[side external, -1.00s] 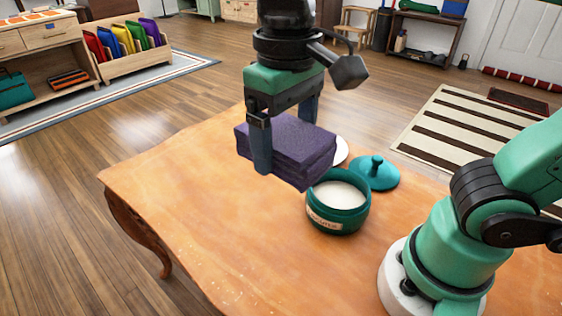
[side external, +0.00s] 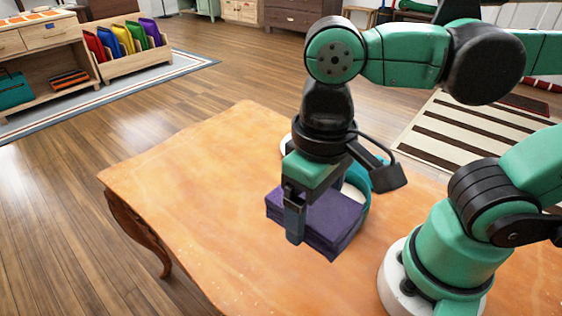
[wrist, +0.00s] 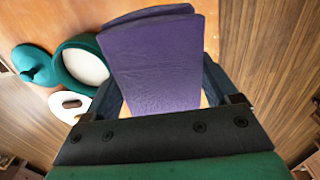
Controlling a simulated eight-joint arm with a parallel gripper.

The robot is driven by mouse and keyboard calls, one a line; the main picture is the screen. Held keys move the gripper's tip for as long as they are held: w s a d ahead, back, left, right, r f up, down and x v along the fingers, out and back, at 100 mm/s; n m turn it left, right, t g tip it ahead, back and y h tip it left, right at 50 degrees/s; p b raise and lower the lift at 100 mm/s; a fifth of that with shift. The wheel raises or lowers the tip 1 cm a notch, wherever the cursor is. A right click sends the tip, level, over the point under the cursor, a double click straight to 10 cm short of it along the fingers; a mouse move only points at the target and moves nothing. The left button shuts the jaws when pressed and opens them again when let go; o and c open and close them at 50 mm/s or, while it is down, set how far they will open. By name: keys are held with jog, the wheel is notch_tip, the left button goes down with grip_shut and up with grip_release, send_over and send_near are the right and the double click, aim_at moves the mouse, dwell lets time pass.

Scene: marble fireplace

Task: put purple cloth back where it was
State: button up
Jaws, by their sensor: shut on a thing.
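The purple cloth (side external: 333,224) is a thick folded stack. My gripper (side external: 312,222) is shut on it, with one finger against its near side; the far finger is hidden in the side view. The cloth is level, over the table just in front of the teal jar; I cannot tell whether it touches the tabletop. In the wrist view the cloth (wrist: 155,62) lies between both fingers and overlaps the edge of the jar.
The open teal jar (wrist: 66,48) holds something white. Its teal lid (wrist: 34,66) and a white piece with a hole (wrist: 70,106) lie beside it. The left part of the wooden table (side external: 200,185) is clear. My arm partly hides the jar in the side view.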

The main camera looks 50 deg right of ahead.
jog(key=shift+f, duration=6.6)
jog(key=o, duration=1)
jog(key=shift+o, duration=0.2)
jog(key=shift+f, duration=0.2)
jog(key=shift+r, duration=2.65)
jog(key=w+d+r+t, duration=0.7)
jog(key=w+d, duration=0.3)
jog(key=shift+w, duration=0.25)
jog(key=shift+r, duration=0.1)
